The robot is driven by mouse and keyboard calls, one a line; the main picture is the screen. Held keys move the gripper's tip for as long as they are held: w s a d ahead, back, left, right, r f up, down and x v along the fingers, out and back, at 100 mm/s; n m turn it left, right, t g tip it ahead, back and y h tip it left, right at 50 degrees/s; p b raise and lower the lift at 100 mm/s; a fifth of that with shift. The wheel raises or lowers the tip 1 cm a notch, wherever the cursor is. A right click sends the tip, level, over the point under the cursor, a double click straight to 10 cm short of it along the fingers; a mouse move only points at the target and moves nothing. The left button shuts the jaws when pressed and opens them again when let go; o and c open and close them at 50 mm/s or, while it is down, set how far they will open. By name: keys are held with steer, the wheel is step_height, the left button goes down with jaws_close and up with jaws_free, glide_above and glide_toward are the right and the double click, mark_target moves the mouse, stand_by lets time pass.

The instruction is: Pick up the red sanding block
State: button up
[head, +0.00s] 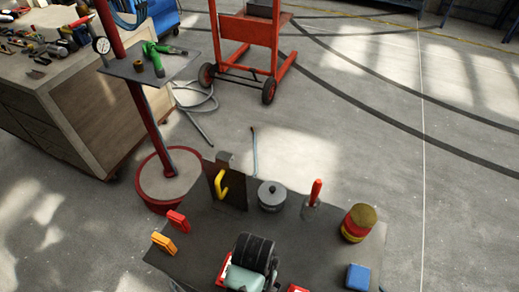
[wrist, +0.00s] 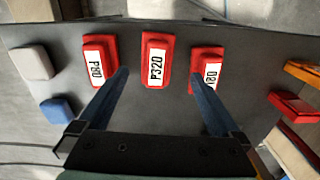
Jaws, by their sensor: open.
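Three red blocks with white labels lie in a row on the dark tabletop in the wrist view. The left block (wrist: 98,48) reads P80, the middle block (wrist: 157,40) reads P320, and the right block (wrist: 207,52) seems to read 180. My gripper (wrist: 160,77) is open and empty, its fingers pointing toward the row. The left fingertip overlaps the P80 block in the picture and the right one overlaps the right block; the middle block shows between them. I cannot tell the height above them. In the head view my arm hides most of the row; red parts show beside it.
The dark tabletop (head: 325,235) also carries a blue block (head: 358,277), a layered round stack (head: 358,222), a red-handled tool (head: 314,192), a grey lidded pot (head: 271,195), a yellow hook (head: 221,184), and red (head: 178,220) and orange (head: 164,243) pieces. A pale block (wrist: 32,62) lies left in the wrist view.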

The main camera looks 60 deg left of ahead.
steer(key=shift+w+d+f, duration=0.1)
steer(key=shift+w+f, duration=0.05)
steer(key=shift+f, duration=1.1)
steer(key=shift+w+a+f, duration=0.1)
steer(key=shift+w+f, duration=0.05)
steer(key=shift+f, duration=1.1)
steer(key=shift+w+d+f, duration=0.1)
steer(key=shift+w+f, duration=0.05)
steer(key=shift+f, duration=1.1)
steer(key=shift+c, duration=0.3)
steer(key=c, duration=1.5)
step_height(320, 180, up, 10)
steer(key=shift+r, duration=0.1)
